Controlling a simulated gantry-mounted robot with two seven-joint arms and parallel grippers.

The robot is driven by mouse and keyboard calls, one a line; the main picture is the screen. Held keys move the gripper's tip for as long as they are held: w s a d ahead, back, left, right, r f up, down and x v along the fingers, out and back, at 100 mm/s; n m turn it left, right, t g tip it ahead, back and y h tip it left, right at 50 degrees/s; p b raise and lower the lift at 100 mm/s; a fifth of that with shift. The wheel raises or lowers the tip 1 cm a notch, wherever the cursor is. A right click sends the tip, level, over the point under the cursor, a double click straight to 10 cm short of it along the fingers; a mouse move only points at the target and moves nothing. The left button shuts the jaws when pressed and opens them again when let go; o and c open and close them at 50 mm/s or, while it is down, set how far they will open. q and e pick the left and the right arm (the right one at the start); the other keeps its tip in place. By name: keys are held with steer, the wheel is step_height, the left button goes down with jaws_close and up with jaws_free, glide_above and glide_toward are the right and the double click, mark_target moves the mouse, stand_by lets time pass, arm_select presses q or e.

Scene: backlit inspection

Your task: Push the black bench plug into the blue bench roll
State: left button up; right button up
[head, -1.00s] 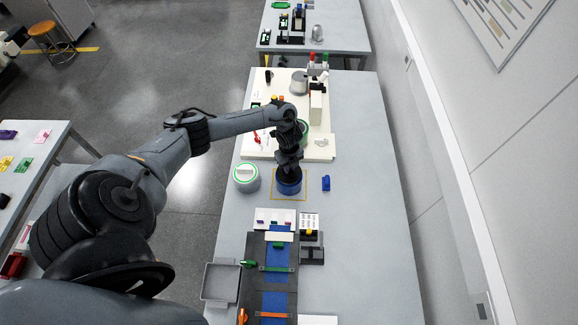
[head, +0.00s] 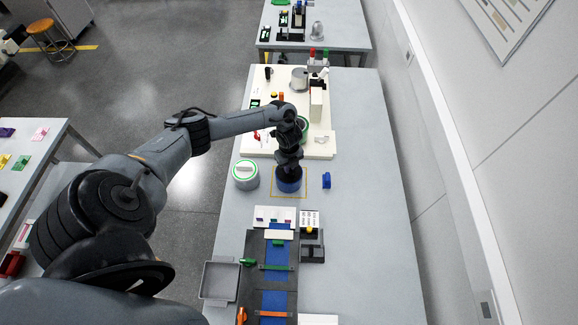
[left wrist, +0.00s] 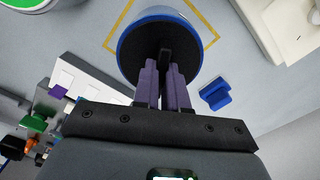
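The blue bench roll (head: 289,186) stands upright on the bench inside a yellow square outline (head: 304,194). In the left wrist view the roll (left wrist: 127,45) shows a dark round top with a blue side. My left gripper (left wrist: 165,62) points down at the roll's top, its purple fingers close together. The black bench plug (left wrist: 165,50) shows as a small dark piece between the fingertips, over the middle of the roll. How far it sits in the roll cannot be told. My right gripper is not in view.
A white-and-green round container (head: 245,174) stands left of the roll. A small blue block (head: 327,181) lies to its right. A cream board with fixtures (head: 318,146) is behind. A conveyor-like strip (head: 277,275) and a grey tray (head: 219,281) are in front. The bench's right side is clear.

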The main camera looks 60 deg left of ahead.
arm_select(q)
steer(key=o, duration=0.5)
steer(key=shift+o, duration=0.2)
steer(key=shift+r, duration=0.15)
step_height(320, 180, up, 10)
steer(key=p, duration=0.9)
steer(key=shift+r, duration=0.25)
steer(key=shift+d, duration=0.1)
